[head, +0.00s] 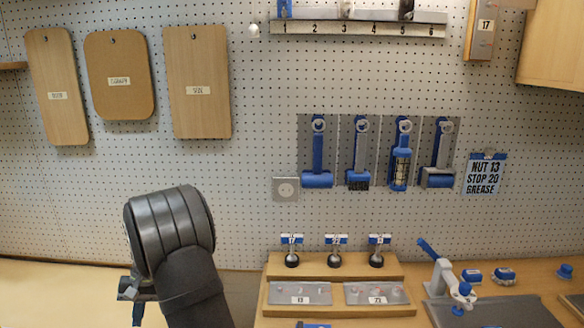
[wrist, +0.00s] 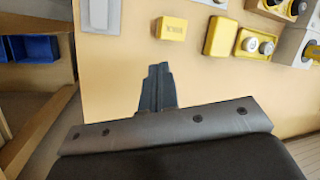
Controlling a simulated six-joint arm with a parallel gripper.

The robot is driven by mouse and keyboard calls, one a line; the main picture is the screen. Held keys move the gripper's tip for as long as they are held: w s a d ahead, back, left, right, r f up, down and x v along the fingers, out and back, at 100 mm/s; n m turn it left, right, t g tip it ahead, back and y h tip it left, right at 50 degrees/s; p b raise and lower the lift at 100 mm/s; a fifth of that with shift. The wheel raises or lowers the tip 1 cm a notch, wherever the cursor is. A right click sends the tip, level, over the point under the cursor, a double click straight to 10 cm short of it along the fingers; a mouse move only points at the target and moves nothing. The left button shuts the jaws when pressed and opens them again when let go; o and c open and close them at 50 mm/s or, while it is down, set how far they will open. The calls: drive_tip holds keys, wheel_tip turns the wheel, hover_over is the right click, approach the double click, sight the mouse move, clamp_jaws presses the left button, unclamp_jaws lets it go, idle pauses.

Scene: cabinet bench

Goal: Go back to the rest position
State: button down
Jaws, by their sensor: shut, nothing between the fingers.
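My gripper (head: 138,312) hangs at the lower left of the head view, below the dark rounded wrist of my arm, and is partly cut off by the bottom edge. In the wrist view my gripper (wrist: 157,72) shows as dark fingers pressed together, shut with nothing between them. It is above a bare stretch of the light wooden bench (wrist: 110,75) and touches nothing that I can see.
In the wrist view a yellow block (wrist: 171,28) and a yellow tray (wrist: 236,40) lie beyond the fingers; blue bins (wrist: 35,48) are at left. In the head view a stepped wooden stand (head: 335,271) and a blue-handled clamp (head: 447,275) are right of my arm.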

drive_tip(key=shift+w+d+m+h, duration=0.3)
drive_tip(key=shift+d+m, duration=0.25)
drive_tip(key=shift+d, duration=0.2)
drive_tip(key=shift+w+d+m+h, duration=0.25)
drive_tip(key=shift+d+m+h, duration=0.05)
drive_tip(key=shift+d+m, duration=0.35)
drive_tip(key=shift+w+d+m+h, duration=0.3)
drive_tip(key=shift+d+m, duration=0.2)
drive_tip(key=shift+d, duration=0.3)
drive_tip(key=shift+s+a, duration=0.1)
drive_tip(key=s+a+r+n+t+y, duration=0.1)
drive_tip(key=s+a+n+y, duration=0.3)
drive_tip(key=a+n, duration=0.4)
drive_tip(key=a, duration=0.3)
drive_tip(key=shift+s+a+n+y, duration=0.2)
drive_tip(key=shift+n+y, duration=0.1)
drive_tip(key=shift+n, duration=0.1)
drive_tip(key=shift+d, duration=0.1)
